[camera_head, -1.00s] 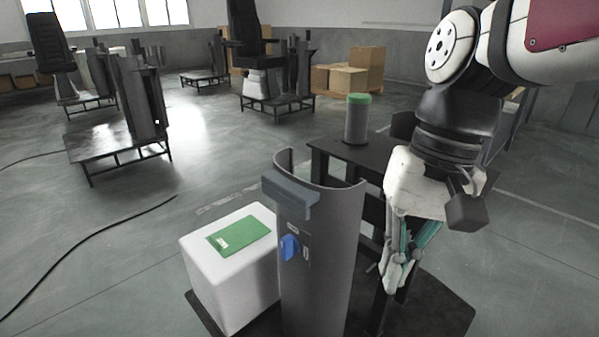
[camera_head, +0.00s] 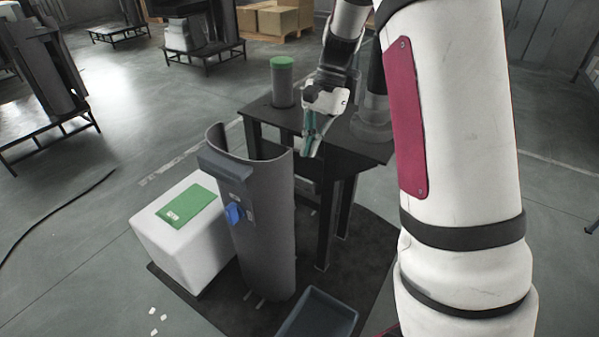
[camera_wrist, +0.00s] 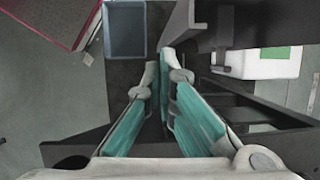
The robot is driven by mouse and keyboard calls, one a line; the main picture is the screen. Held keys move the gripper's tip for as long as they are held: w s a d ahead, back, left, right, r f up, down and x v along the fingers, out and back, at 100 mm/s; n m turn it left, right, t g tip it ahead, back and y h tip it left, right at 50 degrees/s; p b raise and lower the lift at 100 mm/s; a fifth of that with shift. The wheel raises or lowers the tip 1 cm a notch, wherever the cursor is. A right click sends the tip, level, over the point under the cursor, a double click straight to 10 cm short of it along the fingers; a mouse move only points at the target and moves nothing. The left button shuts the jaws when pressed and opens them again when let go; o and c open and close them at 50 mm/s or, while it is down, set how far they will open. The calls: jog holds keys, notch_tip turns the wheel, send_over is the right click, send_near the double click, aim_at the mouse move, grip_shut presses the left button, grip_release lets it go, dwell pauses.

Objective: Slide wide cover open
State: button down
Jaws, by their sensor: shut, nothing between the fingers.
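The wide cover (camera_head: 265,225) is a tall, curved grey shell standing upright in the head view. It has a ledge-like grey bar (camera_head: 226,165) near its top and a blue knob (camera_head: 234,213) on its front. My gripper (camera_head: 309,152) is to the right of the cover's top, apart from it in the head view, and points down by the black table. In the wrist view its teal-lined fingers (camera_wrist: 165,70) are close together and empty. A dark grey part, which may be the cover, lies up and right of the fingertips there.
A white box (camera_head: 185,245) with a green panel (camera_head: 187,205) stands left of the cover. The black table (camera_head: 262,108) holds a green-topped cylinder (camera_head: 282,85). A blue-grey tray (camera_head: 318,315) lies in front, also in the wrist view (camera_wrist: 126,30). Open floor lies left.

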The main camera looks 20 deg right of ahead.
notch_tip(320, 180, down, 12)
jog(key=a+m, duration=0.1)
jog(key=shift+w+a, duration=0.15)
jog(key=shift+w, duration=0.25)
dwell(0.5)
jog(key=shift+s+a+p, duration=0.35)
jog(key=shift+a+p, duration=0.1)
jog(key=shift+a, duration=0.1)
